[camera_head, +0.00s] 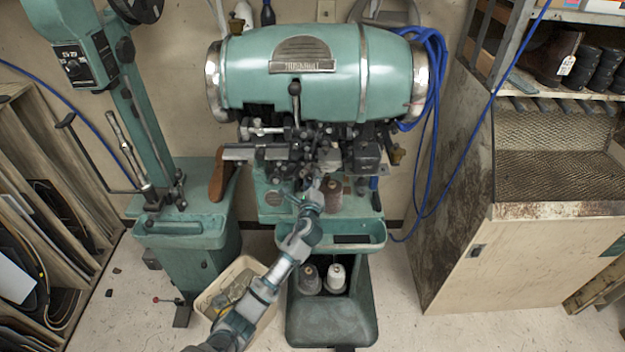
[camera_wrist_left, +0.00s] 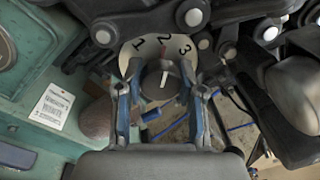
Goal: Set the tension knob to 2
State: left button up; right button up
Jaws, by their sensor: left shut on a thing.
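The tension knob (camera_wrist_left: 153,84) is dark and round, with a white pointer line on its face. It sits in front of a pale dial plate (camera_wrist_left: 140,58) marked 1, 2 and 3, with a red mark by the 2. The white line points up, leaning slightly right, roughly toward the 2. My left gripper (camera_wrist_left: 160,92) is shut on the knob, one finger on each side. In the head view the left gripper (camera_head: 313,188) reaches the front of the green stitcher (camera_head: 340,85), below its barrel; the knob is too small to make out there. My right gripper is not in view.
Dark metal machine parts crowd around the dial. A brown thread spool (camera_head: 333,194) stands right of the gripper. The green tray (camera_head: 373,236) lies below, with spools (camera_head: 335,279) under it. A bin (camera_head: 240,275) stands on the floor. Blue hoses (camera_head: 436,75) hang at right.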

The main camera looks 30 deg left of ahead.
pick_arm(q)
jog(key=shift+f, duration=0.1)
dwell(0.3)
jog(key=o, duration=1.2)
jog(key=shift+a, duration=0.15)
jog(key=shift+c, duration=0.2)
jog(key=v, duration=1.2)
jog(key=shift+f, duration=0.15)
